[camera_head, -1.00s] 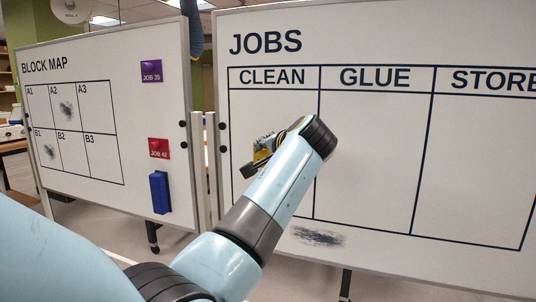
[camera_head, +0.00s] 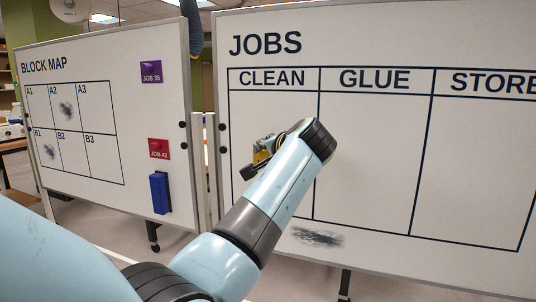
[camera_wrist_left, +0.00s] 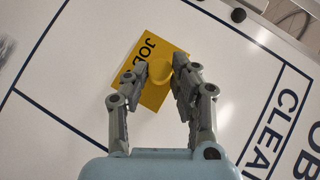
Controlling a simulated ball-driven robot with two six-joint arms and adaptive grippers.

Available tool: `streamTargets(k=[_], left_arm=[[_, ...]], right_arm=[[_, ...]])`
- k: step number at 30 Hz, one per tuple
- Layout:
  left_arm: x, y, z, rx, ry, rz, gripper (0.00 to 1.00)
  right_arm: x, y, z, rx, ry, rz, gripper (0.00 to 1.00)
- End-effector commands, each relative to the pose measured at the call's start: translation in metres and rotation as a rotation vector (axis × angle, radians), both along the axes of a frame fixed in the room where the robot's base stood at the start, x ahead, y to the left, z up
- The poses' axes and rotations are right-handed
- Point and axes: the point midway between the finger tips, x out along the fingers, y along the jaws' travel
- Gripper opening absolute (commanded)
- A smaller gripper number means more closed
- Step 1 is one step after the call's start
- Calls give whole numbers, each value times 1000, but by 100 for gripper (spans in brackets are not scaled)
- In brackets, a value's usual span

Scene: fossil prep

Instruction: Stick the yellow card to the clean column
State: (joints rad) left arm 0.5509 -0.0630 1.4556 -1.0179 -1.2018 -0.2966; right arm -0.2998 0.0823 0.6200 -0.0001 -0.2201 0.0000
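The yellow card (camera_wrist_left: 150,94) has dark lettering, partly covered, and a round yellow knob (camera_wrist_left: 160,71). My left gripper (camera_wrist_left: 161,72) has its fingers closed on both sides of the knob, in the left wrist view. In the head view my left gripper (camera_head: 256,164) is at the left part of the clean column (camera_head: 272,108), mostly hidden behind my own forearm, with a bit of yellow showing. The card is in front of the white jobs board (camera_head: 375,150); I cannot tell whether it touches the surface. My right gripper is not in view.
The block map board (camera_head: 150,110) stands at the left with a purple card (camera_head: 151,72), a red card (camera_head: 158,149) and a blue eraser (camera_head: 160,193). A dark smudge (camera_head: 317,237) lies below the columns. The glue and store columns are bare.

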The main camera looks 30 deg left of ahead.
Motion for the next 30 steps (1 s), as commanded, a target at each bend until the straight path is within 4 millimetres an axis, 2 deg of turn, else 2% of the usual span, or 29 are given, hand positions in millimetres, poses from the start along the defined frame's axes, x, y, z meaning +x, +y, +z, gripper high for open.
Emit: streamTargets(k=[1, 3, 30], left_arm=[[0, 0, 0, 0, 0, 0, 17], [0, 0, 0, 0, 0, 0, 10], [14, 3, 0, 1, -1, -1, 9]], right_arm=[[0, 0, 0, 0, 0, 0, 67], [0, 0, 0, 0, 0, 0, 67], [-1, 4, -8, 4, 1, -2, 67]])
